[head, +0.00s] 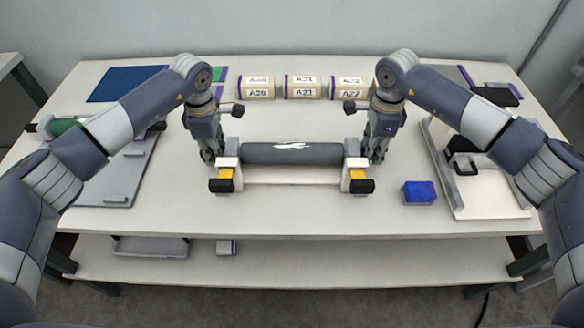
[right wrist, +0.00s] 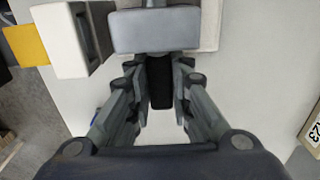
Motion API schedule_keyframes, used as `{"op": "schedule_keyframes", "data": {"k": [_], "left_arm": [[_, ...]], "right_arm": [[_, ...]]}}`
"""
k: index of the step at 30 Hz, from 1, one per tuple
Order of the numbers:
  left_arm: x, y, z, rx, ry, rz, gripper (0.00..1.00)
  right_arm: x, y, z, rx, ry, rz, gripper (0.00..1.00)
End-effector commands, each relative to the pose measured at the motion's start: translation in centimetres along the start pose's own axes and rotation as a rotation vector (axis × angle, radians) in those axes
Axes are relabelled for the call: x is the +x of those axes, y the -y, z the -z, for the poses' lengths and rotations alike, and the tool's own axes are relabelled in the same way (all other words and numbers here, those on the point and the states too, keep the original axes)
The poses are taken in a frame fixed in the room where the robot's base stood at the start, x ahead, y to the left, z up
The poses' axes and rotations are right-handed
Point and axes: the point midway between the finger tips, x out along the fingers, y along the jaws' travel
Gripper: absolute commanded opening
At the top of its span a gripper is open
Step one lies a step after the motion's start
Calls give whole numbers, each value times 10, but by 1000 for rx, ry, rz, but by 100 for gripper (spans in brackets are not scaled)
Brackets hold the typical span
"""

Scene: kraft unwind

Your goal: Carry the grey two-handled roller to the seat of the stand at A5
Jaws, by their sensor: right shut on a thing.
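The dark grey roller (head: 290,153) lies level, left to right, at the middle of the table. It is between the white end blocks of a stand (head: 290,177) with yellow pieces and black knobs; I cannot tell whether it rests in the seats. No A5 label is readable on this stand. My right gripper (head: 377,152) is at the roller's right end. In the right wrist view its fingers (right wrist: 160,100) are shut on the black handle (right wrist: 160,82). My left gripper (head: 212,152) is at the roller's left end; its hold on the left handle is hidden.
A blue block (head: 419,193) lies right of the stand. A grey plate (head: 112,180) with a green roller is at left, a pale stand (head: 474,170) at right. The front table strip is clear.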

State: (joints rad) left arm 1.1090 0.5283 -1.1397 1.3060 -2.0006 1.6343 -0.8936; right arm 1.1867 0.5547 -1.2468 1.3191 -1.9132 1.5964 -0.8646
Motion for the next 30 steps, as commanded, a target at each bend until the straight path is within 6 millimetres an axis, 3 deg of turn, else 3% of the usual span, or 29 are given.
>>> {"op": "schedule_keyframes", "data": {"k": [7,8,10,22,26,30], "left_arm": [[13,-1,0,-1,0,-3,0],[13,0,1,-2,-1,-1,23],[12,0,1,-1,-1,-1,39],[7,0,0,0,0,-1,39],[-10,-1,1,0,0,-5,39],[-40,-1,0,0,-1,-5,39]], "right_arm": [[14,1,0,0,0,2,0],[13,0,0,0,-1,0,24],[12,0,0,0,-1,-1,39],[12,0,0,0,0,0,39],[12,0,0,0,0,0,39],[12,0,0,0,0,0,39]]}}
